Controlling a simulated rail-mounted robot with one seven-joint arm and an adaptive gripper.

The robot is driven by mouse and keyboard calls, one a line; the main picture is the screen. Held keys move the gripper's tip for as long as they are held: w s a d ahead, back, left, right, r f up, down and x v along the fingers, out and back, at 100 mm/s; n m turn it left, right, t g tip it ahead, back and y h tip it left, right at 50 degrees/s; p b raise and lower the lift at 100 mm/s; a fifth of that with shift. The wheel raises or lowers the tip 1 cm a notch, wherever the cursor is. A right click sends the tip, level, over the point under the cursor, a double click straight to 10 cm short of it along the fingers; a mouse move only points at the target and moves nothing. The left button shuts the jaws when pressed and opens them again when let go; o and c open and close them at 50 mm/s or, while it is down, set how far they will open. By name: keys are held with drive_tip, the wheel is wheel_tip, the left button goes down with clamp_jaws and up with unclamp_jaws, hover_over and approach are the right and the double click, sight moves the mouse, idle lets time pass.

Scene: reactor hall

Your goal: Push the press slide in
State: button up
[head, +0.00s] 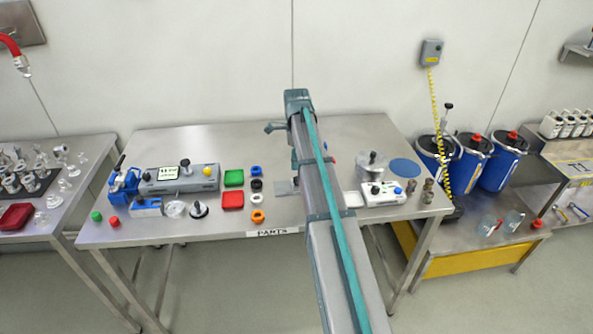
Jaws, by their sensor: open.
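I cannot tell for certain which item is the press slide. A blue device with a slanted black-tipped handle (124,182) stands at the left end of the steel table. A small blue-grey block with a black knob (148,206) sits just in front of it. A flat grey piece (285,187) lies at mid-table, partly hidden by my arm. My arm rises from the bottom edge across the right-centre of the table to its teal-capped top near the wall. My gripper does not show; its fingers are hidden or out of frame.
A grey box with a display (180,179), green tray (234,177), red tray (232,199) and several coloured rings crowd the steel table (215,224). A metal pot (371,166) and white device (382,193) stand right of my arm. Blue drums (503,162) stand farther right.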

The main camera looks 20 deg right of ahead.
drive_tip(key=shift+r, duration=2.2)
drive_tip(key=shift+c, duration=0.2)
